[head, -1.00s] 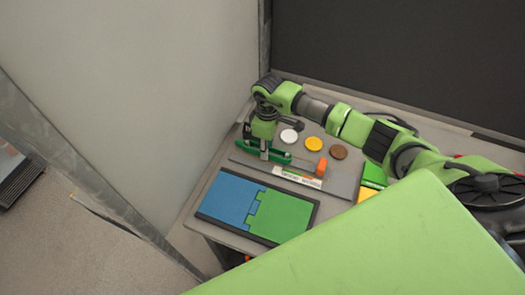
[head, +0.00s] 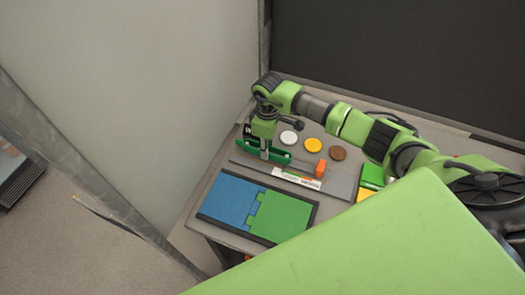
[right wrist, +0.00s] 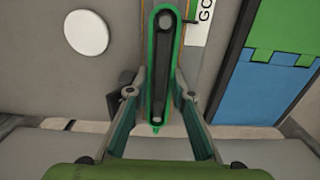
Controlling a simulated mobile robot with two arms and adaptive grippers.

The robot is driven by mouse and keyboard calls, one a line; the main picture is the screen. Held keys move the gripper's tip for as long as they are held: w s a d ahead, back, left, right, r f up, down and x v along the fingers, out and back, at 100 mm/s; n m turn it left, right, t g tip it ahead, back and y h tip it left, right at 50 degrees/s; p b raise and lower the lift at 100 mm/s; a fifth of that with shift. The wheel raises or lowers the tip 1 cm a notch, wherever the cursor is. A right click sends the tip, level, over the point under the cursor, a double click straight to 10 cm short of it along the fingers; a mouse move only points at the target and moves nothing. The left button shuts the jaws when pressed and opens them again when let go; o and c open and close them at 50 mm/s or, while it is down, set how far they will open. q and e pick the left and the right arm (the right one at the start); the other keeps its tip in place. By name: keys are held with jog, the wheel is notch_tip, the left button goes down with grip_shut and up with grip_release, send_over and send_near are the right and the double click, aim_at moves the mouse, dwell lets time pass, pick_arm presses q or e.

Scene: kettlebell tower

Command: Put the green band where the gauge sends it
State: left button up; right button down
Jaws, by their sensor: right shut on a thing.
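The green band (head: 280,157) is a long narrow loop. My right gripper (head: 266,152) is shut on it, with a finger on each long side. In the right wrist view the band (right wrist: 155,75) runs lengthwise between the fingers, around a dark strip. The gauge (head: 340,186) is a long grey plate with a white label strip and an upright orange piece (head: 320,169) near its right part. The band is over the plate's left end; I cannot tell whether they touch. The label's letters are mostly unreadable. My left gripper is out of view.
A dark-rimmed tray with a blue half (head: 230,200) and a green half (head: 279,218) lies in front of the gauge. White (head: 289,137), yellow (head: 313,145) and brown (head: 339,153) discs lie behind it. Green and yellow pieces stand at right. A wall rises close at left.

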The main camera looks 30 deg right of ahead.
jog(key=shift+r, duration=0.15)
notch_tip(320, 180, up, 7)
jog(key=p, duration=0.6)
jog(key=shift+f, duration=0.2)
